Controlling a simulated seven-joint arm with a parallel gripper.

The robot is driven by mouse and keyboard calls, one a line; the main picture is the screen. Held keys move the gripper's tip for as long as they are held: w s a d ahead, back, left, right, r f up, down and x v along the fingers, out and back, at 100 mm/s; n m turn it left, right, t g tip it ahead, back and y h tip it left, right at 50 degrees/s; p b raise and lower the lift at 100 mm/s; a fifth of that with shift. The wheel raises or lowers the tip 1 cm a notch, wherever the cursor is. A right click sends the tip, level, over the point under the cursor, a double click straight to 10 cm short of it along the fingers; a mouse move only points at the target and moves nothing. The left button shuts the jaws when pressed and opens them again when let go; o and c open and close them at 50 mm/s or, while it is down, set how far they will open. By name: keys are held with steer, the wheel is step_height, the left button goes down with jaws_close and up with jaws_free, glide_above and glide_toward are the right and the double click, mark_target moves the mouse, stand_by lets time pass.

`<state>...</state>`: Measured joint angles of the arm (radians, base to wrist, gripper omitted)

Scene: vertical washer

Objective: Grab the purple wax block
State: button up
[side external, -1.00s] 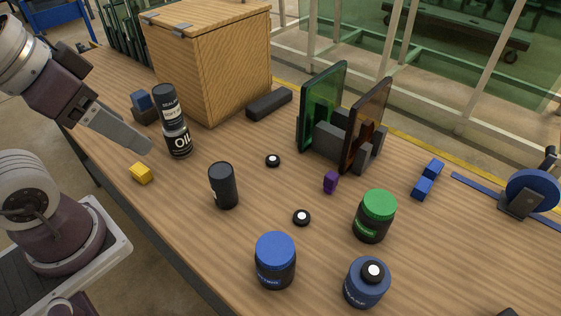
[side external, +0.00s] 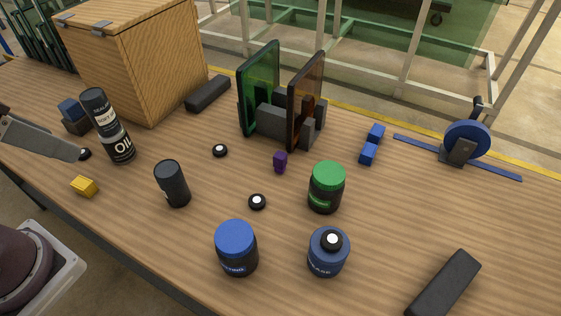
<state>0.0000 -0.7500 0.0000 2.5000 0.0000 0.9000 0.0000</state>
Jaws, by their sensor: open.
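The small purple wax block (side external: 281,162) stands on the wooden table, in front of the dark holder with the green and amber panels and left of the green-lidded jar. My gripper (side external: 76,152) is at the left edge of the view, above the table near the oil bottle and the yellow block. It is open and far to the left of the purple block. Only its end shows, and I see nothing held in it.
An oil bottle (side external: 108,127), a black canister (side external: 172,183) and a yellow block (side external: 84,186) stand on the left. A green-lidded jar (side external: 326,188), blue-lidded jar (side external: 237,247) and panel holder (side external: 270,122) surround the purple block. Black washers (side external: 257,202) lie nearby.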

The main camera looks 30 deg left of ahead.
steer(key=t, duration=0.8)
glide_above(277, 159)
steer(key=s, duration=0.6)
step_height(277, 159, down, 20)
steer(key=f, duration=0.8)
steer(key=shift+w+f, duration=0.25)
steer(key=shift+w, duration=0.15)
steer(key=x, duration=0.7)
steer(key=shift+r, duration=0.1)
jaws_close()
